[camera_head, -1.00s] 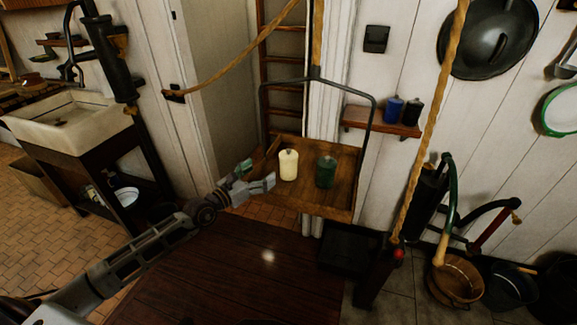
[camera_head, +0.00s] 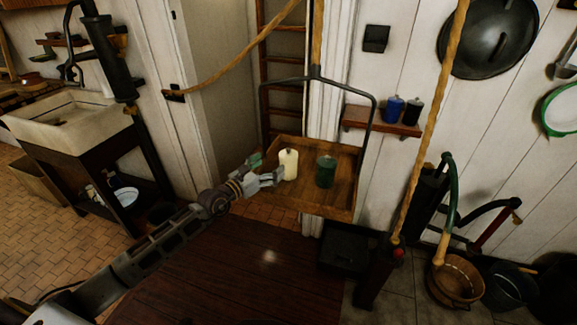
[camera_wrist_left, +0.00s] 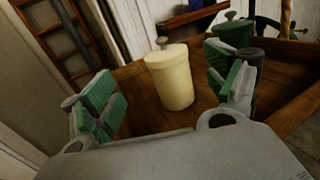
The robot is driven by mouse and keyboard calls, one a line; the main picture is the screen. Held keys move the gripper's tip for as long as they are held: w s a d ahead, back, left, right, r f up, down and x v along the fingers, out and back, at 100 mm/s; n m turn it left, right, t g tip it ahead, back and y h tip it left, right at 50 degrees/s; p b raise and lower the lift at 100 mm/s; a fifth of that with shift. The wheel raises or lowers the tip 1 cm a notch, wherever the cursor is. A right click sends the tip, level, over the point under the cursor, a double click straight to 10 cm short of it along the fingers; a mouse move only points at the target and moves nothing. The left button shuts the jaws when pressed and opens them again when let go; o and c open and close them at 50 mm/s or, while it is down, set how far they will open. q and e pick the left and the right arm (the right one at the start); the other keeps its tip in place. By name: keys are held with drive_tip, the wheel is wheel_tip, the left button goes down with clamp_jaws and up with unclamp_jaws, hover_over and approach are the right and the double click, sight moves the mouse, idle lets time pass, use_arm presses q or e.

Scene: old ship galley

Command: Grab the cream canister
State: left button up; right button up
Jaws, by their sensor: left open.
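The cream canister (camera_head: 289,164) stands upright on a hanging wooden tray (camera_head: 335,209). It has a lid with a small knob. In the left wrist view the cream canister (camera_wrist_left: 170,78) stands ahead of my left gripper, in the gap between its fingers. My left gripper (camera_head: 268,169) is open, at the tray's left side and close to the canister. In the left wrist view its green-padded fingers (camera_wrist_left: 165,100) are spread wide, with nothing held. My right gripper is not in view.
A dark green canister (camera_head: 326,172) stands on the tray to the right of the cream one. A metal hanger frame (camera_head: 316,79) arches over the tray. A wall shelf (camera_head: 380,122) holds blue and black canisters. A dark wooden tabletop (camera_head: 235,270) lies in front.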

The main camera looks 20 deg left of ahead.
sight(281, 158)
use_arm(q)
drive_tip(key=shift+b+x, duration=0.3)
drive_tip(key=shift+x, duration=1.25)
drive_tip(key=shift+w+d, duration=0.2)
drive_tip(key=shift+w, duration=0.3)
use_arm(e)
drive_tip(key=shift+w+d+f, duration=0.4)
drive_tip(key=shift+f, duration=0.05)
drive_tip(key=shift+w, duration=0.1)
use_arm(q)
drive_tip(key=shift+w+d, duration=0.1)
drive_tip(key=shift+d, duration=0.05)
